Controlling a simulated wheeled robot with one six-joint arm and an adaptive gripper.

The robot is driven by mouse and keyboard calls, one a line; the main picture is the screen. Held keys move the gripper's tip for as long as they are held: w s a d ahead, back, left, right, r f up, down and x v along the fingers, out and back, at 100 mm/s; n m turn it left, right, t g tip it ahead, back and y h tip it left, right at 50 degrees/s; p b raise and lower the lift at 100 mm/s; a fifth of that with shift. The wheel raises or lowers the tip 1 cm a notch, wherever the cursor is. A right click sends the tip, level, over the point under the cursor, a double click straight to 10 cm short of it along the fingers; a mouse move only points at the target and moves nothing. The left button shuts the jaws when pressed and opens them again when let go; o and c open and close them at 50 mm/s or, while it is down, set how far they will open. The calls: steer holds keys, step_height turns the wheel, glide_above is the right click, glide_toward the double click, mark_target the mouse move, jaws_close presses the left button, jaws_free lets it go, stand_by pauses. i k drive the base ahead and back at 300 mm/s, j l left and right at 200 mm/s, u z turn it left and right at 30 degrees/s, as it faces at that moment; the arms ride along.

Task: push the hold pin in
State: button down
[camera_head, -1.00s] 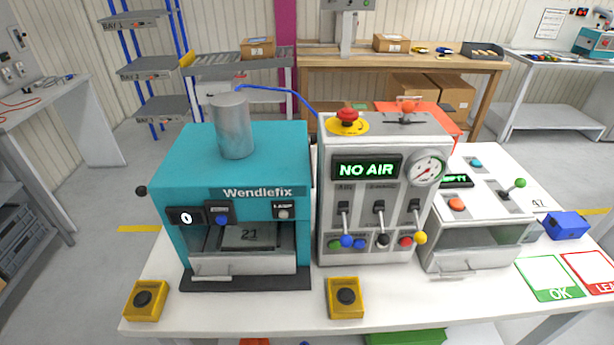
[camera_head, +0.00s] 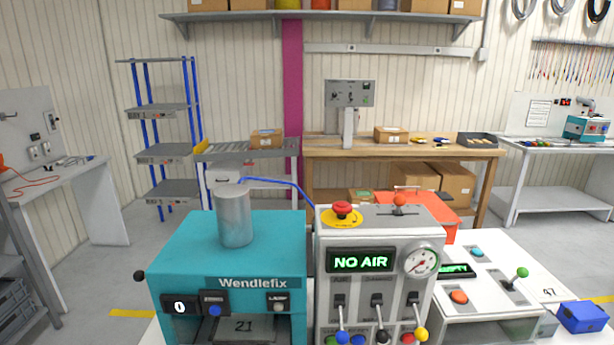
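No part in the head view is marked as a hold pin, and I cannot tell which one it is. A teal press (camera_head: 185,252) labelled Wendlefix stands on the white bench, with a black round knob (camera_head: 140,276) sticking out at its left side. To its right is a grey control box (camera_head: 330,287) with a lit NO AIR display (camera_head: 361,261), a round gauge (camera_head: 420,260) and several levers. On its top are a red mushroom button (camera_head: 342,208) on a yellow disc and an orange-red knob (camera_head: 399,200) on a slotted plate. My gripper is not in view.
Right of the box is a low white unit (camera_head: 482,322) with a green-knobbed lever (camera_head: 522,272) and an orange button (camera_head: 459,297). Behind are a wooden table (camera_head: 400,153), a blue-post rack (camera_head: 160,107) and grey floor.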

mark_target(139, 275)
steer(key=i+j, duration=0.1)
steer(key=j, duration=1.65)
steer(key=i+j, duration=0.15)
steer(key=j, duration=0.75)
